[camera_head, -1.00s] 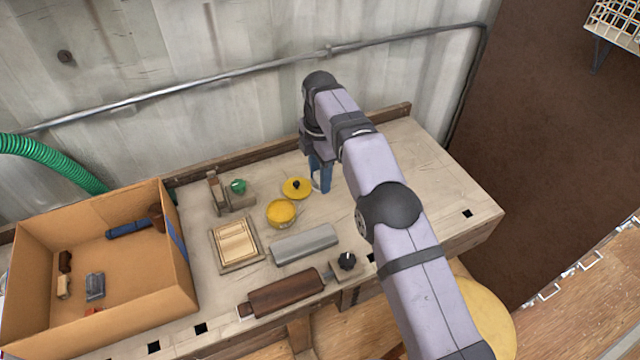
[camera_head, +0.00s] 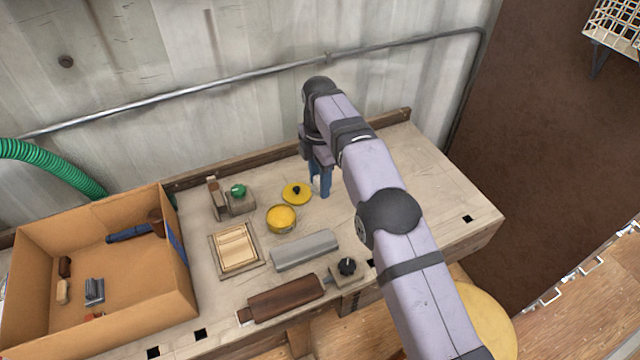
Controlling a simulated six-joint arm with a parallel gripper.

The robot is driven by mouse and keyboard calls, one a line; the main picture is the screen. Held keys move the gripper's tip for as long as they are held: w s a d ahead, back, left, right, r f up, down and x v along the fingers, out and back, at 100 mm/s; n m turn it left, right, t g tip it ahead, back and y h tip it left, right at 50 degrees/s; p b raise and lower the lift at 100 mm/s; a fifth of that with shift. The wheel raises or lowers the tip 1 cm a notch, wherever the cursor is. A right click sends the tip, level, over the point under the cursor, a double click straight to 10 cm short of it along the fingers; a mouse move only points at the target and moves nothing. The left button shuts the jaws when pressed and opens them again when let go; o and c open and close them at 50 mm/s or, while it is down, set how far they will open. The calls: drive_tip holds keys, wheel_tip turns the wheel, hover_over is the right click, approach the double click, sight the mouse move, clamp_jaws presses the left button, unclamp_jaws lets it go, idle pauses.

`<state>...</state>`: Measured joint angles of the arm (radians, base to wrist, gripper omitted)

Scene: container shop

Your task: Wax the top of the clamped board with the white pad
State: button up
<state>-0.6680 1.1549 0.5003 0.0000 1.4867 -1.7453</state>
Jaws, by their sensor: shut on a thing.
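My gripper (camera_head: 319,188) has blue fingers and points down over the bench, just right of the yellow lid. It is shut on a small whitish thing, apparently the white pad (camera_head: 315,182), mostly hidden by the fingers. A dark brown board (camera_head: 286,299) lies along the bench's front edge, beside a clamp with a black knob (camera_head: 347,266). An open round tin of yellow wax (camera_head: 281,217) stands left of my gripper. Its yellow lid (camera_head: 296,194) with a dark knob lies behind it. My gripper is behind and to the right of the board, apart from it.
A grey metal block (camera_head: 305,250) lies between the tin and the board. A shallow wooden tray (camera_head: 256,261) is left of it. A block with a green knob (camera_head: 239,193) stands at the back. A cardboard box (camera_head: 100,336) with tools fills the left. The bench's right side is clear.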

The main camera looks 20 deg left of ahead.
drive_tip(key=p, duration=0.8)
hover_over(282, 218)
drive_tip(key=shift+w+a+f, duration=0.1)
drive_tip(key=shift+a+f, duration=0.05)
drive_tip(key=shift+a, duration=0.05)
drive_tip(key=shift+f, duration=0.1)
drive_tip(key=shift+f+b, duration=1.75)
drive_tip(key=shift+f, duration=1.1)
drive_tip(key=shift+f, duration=0.25)
drive_tip(key=shift+d+f+b, duration=0.2)
drive_tip(key=shift+f+b, duration=0.2)
drive_tip(key=shift+b, duration=0.35)
idle(1.2)
idle(0.7)
